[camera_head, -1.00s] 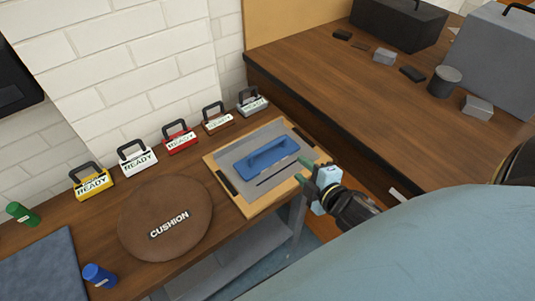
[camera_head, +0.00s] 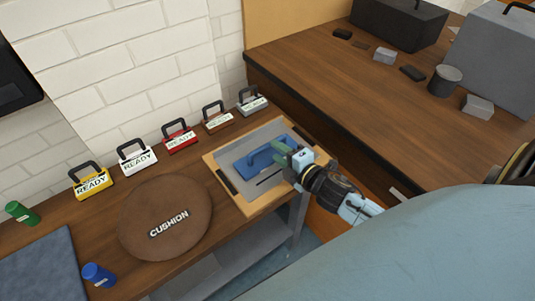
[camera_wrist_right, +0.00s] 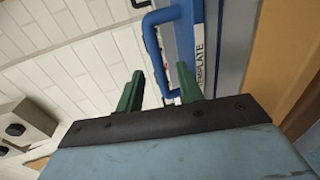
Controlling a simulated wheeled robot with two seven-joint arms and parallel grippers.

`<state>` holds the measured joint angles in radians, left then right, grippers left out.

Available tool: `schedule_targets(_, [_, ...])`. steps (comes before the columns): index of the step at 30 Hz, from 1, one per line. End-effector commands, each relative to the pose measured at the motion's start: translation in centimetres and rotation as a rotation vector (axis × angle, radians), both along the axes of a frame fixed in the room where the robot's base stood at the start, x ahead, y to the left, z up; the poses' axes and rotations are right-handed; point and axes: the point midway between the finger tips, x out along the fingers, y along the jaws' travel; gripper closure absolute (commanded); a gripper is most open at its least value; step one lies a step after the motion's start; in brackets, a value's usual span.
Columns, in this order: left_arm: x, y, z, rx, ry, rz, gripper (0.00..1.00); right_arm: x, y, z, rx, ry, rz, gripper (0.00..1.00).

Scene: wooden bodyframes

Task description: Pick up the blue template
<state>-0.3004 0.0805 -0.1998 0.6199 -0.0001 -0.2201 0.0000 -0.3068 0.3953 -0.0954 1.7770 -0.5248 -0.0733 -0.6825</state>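The blue template (camera_head: 246,171) lies flat on the grey panel of a wood-framed board (camera_head: 262,205). It has a raised blue handle, which also shows in the wrist view (camera_wrist_right: 153,45). My right gripper (camera_head: 283,152) is over the template's right part, its green fingertips at the handle. In the wrist view my right gripper (camera_wrist_right: 158,68) has its fingers apart, and the handle's bar runs between them. I cannot tell whether either finger touches it. The gripper hides the template's right end in the head view. My left gripper is not in view.
A round brown cushion (camera_head: 166,218) lies left of the board. Several handled READY blocks, including a red one (camera_head: 181,140), line the wall. A higher wooden counter (camera_head: 350,110) rises behind right.

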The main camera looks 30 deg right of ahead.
Motion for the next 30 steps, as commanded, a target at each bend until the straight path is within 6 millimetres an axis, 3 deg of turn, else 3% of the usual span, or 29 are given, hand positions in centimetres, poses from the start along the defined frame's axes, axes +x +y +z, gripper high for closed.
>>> schedule_targets(10, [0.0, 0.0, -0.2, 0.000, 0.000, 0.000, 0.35, 4.3, 0.9, -0.6, 0.000, 0.000, -0.001, 0.63])
schedule_targets(20, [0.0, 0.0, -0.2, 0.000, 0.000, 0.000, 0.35, 4.9, 1.0, -0.7, 0.000, 0.001, 0.000, 0.63])
schedule_targets(28, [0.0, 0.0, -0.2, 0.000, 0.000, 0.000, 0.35, 4.9, 1.0, -0.7, 0.001, 0.001, 0.000, 0.97])
schedule_targets(30, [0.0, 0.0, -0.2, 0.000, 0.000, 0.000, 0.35, 4.9, 1.0, -0.7, 0.001, 0.001, 0.000, 1.00])
